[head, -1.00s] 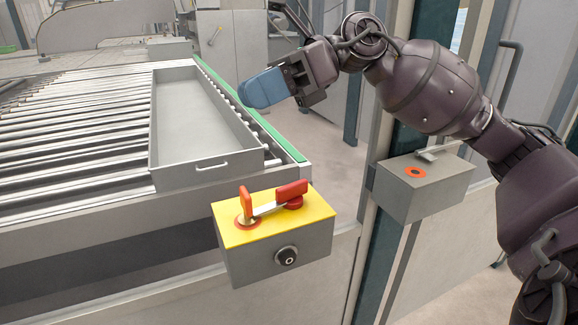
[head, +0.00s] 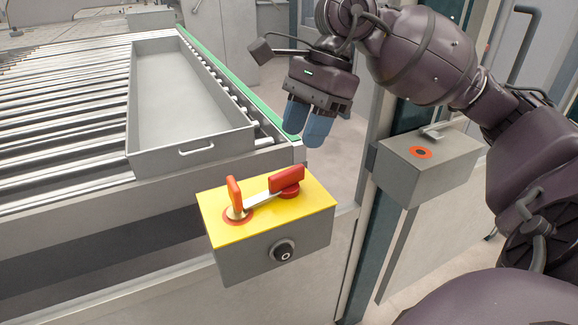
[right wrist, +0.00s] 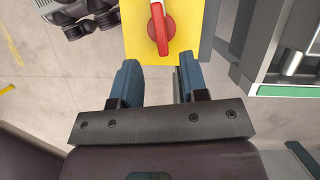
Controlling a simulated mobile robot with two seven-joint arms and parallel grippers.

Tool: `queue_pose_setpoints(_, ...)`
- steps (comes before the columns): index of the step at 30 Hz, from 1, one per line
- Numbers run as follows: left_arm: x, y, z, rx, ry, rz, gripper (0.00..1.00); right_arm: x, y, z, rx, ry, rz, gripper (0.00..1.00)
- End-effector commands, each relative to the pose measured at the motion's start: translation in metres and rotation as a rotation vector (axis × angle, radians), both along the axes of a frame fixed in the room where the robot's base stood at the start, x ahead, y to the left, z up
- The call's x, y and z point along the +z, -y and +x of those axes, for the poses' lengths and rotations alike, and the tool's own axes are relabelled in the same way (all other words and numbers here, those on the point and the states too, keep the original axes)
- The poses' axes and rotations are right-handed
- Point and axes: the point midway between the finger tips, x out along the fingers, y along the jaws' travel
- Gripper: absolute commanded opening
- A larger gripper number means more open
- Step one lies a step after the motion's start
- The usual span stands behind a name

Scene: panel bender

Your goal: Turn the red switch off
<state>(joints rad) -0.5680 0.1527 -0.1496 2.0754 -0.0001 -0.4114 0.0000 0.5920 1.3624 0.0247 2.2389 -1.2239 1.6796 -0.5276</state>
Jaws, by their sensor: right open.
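The red switch (head: 287,179) is a red handle on a round red base, on the yellow top (head: 305,207) of a grey control box. A pale bar runs from it to an upright orange-red handle (head: 235,193) on the left. My right gripper (head: 305,127), with blue fingers, hangs above and behind the box, pointing down, open and empty. In the right wrist view the red switch (right wrist: 162,31) lies just beyond the gap between the open fingers (right wrist: 157,72), not touched. My left gripper is not in view.
A roller conveyor (head: 60,130) with a grey tray (head: 180,95) stands at the left. The box front carries a black round knob (head: 283,250). A second grey box (head: 425,175) with an orange ring is on a post to the right.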

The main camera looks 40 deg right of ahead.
Motion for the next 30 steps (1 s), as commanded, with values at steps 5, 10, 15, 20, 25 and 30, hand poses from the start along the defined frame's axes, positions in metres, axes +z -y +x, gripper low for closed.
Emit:
queue_pose_setpoints(5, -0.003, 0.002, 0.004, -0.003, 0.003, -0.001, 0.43, -0.031, -0.012, 0.001, 0.003, -0.004, 0.002, 0.40)
queue_pose_setpoints(10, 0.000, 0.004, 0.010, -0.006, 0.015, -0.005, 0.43, -0.052, -0.021, 0.002, 0.002, -0.003, 0.003, 0.40)
queue_pose_setpoints(15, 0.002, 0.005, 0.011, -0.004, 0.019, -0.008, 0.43, -0.062, -0.026, 0.002, 0.001, -0.002, 0.002, 0.40)
queue_pose_setpoints(20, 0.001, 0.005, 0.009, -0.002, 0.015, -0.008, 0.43, -0.064, -0.027, 0.002, 0.000, 0.000, 0.002, 0.40)
queue_pose_setpoints(25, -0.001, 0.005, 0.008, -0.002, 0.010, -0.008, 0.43, -0.064, -0.027, 0.002, 0.000, 0.000, 0.002, 0.40)
queue_pose_setpoints(30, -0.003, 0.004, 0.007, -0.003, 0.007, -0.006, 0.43, -0.064, -0.027, 0.002, 0.000, 0.000, 0.002, 0.17)
